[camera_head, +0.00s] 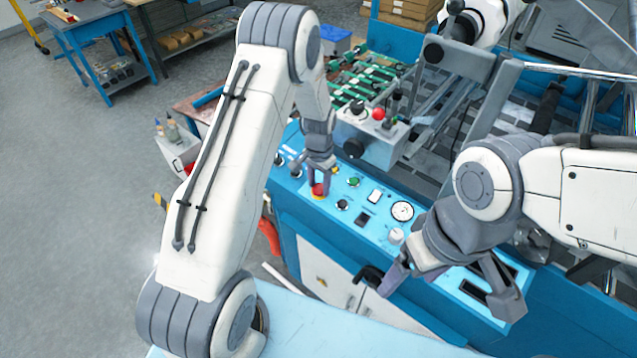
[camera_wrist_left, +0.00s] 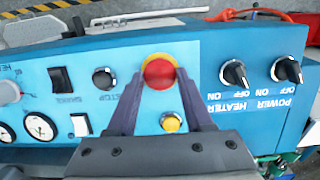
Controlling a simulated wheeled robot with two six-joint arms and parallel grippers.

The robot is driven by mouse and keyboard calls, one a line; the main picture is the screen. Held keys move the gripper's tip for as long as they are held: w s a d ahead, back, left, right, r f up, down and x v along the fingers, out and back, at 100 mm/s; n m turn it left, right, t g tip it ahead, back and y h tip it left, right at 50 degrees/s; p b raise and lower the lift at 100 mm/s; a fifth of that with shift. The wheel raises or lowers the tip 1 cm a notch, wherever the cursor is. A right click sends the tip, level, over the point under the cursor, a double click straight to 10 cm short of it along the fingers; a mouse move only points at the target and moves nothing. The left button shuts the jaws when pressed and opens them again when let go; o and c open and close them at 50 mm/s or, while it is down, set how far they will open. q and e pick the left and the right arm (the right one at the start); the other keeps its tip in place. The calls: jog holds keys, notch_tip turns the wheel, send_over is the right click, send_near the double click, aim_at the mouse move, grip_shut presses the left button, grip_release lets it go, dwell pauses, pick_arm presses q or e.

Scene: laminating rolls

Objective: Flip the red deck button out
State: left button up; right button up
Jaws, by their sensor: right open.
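The red deck button (camera_head: 319,190) is a round red cap on a yellow base, set in the light blue control panel (camera_head: 372,222). In the left wrist view the red button (camera_wrist_left: 159,73) lies between the fingertips of my left gripper (camera_wrist_left: 159,78), one on each side of the cap. My left gripper (camera_head: 320,183) reaches down to the button from above in the head view. I cannot tell whether its fingers touch the cap. My right gripper (camera_head: 450,302) is open and empty, with its fingers wide apart near the panel's right part.
A yellow button (camera_wrist_left: 171,122), a black knob (camera_wrist_left: 104,78) and heater and power knobs (camera_wrist_left: 235,73) surround the red button. A grey box (camera_head: 372,138) with another red knob (camera_head: 378,114) stands behind the panel. Green rollers (camera_head: 365,78) lie beyond.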

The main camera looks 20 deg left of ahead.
aim_at(318, 188)
pick_arm(q)
grip_shut()
jog(key=shift+s+a+r, duration=0.1)
jog(key=shift+r, duration=0.6)
jog(key=o, duration=1)
grip_release()
jog(key=shift+r, duration=0.45)
notch_tip(318, 188, up, 10)
jog(key=b, duration=0.3)
jog(key=shift+f, duration=0.25)
